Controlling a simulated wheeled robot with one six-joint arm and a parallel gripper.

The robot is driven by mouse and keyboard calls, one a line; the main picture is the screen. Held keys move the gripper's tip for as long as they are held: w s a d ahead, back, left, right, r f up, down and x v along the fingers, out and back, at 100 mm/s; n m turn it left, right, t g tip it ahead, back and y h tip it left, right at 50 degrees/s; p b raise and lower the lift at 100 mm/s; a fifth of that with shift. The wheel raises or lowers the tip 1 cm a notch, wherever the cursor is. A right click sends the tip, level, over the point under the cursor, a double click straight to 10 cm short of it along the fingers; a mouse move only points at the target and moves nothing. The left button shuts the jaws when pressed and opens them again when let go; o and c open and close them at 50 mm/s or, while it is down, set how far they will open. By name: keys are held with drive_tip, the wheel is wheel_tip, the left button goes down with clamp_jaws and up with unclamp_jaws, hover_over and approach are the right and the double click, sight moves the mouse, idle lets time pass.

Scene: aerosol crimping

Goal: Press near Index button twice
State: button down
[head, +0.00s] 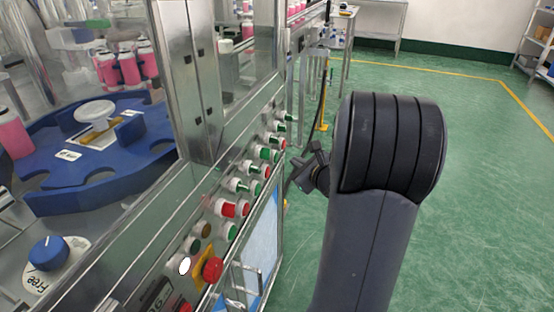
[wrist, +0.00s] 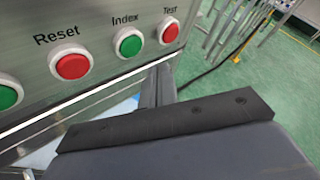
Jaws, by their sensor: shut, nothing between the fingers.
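The green Index button (wrist: 129,43) with a pale ring is on the metal panel in the wrist view, between the red Reset button (wrist: 72,64) and the red Test button (wrist: 168,31). In the head view the labels are too small to read, so I cannot tell which button is Index. My gripper (head: 302,168) is small and dark there, right of the button panel and partly behind my arm. In the wrist view my gripper (wrist: 158,86) appears shut, below the Index button and apart from it. Its exact distance from the panel is unclear.
A row of red and green buttons (head: 240,186) runs along the machine's sloping panel. A red emergency knob (head: 213,269) is at the near end. Behind glass are a blue carousel (head: 60,196) and pink bottles (head: 126,68). Green floor (head: 480,200) lies clear on the right.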

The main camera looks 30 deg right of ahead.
sight(275, 157)
drive_tip(key=shift+w+a+b, duration=0.35)
drive_tip(key=shift+w+a, duration=0.4)
drive_tip(key=shift+w, duration=0.1)
drive_tip(key=shift+w+a, duration=0.1)
idle(1.5)
drive_tip(key=shift+w+a+b, duration=0.2)
drive_tip(key=shift+b, duration=0.2)
